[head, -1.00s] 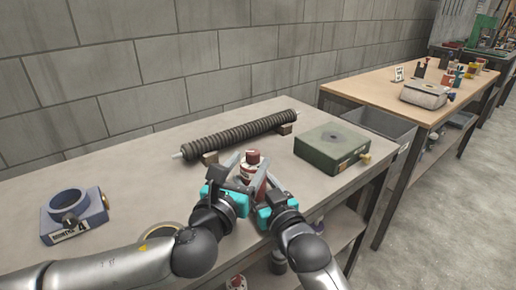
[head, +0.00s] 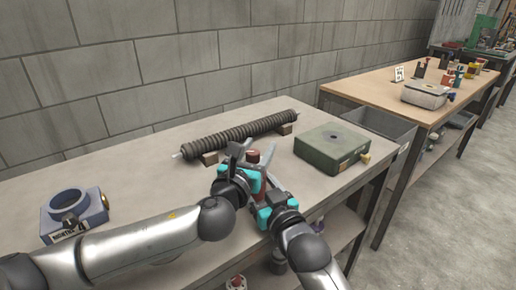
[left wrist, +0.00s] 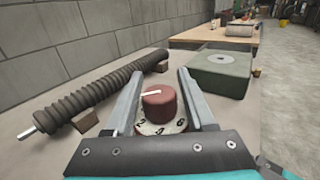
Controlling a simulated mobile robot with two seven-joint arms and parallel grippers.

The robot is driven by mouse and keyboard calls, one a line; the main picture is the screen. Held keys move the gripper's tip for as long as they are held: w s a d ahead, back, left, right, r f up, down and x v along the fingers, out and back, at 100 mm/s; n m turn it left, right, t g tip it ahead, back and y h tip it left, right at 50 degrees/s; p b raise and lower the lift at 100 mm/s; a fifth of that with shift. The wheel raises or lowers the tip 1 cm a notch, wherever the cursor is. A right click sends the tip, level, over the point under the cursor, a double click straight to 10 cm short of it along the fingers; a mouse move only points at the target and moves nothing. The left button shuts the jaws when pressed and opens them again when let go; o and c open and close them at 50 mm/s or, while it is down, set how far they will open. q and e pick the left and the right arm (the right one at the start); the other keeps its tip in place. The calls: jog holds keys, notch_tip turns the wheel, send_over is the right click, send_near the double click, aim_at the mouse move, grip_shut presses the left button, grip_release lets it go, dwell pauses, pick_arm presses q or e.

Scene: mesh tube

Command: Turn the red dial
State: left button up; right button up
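The red dial (head: 253,156) is a round knob with a white line on top and a white numbered ring beneath. In the left wrist view the red dial (left wrist: 158,105) sits between the fingers of my left gripper (left wrist: 163,76), its line pointing left. The fingers stand apart on either side of it, with a small gap at the right; contact at the left is unclear. In the head view my left gripper (head: 250,157) hides much of the dial's mount. My right gripper (head: 275,190) is close beside the red body (head: 262,187) below the dial; its fingers are partly hidden.
Behind lies a dark ribbed tube (head: 240,135) on wooden blocks. A second table (head: 375,88) stands farther right.

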pick_arm(q)
grip_shut()
jog(key=shift+m+g+h, duration=0.3)
jog(key=shift+m+h, duration=0.1)
jog(key=shift+h, duration=0.2)
jog(key=shift+s+d+m+g+h, duration=0.25)
jog(key=shift+d+m+g+h, duration=0.05)
jog(key=shift+m+g+h, duration=1.15)
jog(key=shift+s+d+m+g+h, duration=0.25)
jog(key=shift+m+g+h, duration=1.05)
jog(key=shift+g+h, duration=0.25)
jog(key=shift+s+d+m+g+h, duration=0.25)
jog(key=shift+d+m+g+h, duration=0.05)
jog(key=shift+m+g+h, duration=1.15)
jog(key=shift+s+g, duration=0.1)
jog(key=shift+g, duration=0.25)
jog(key=shift+o, duration=1.1)
grip_release()
jog(key=shift+s+a, duration=0.1)
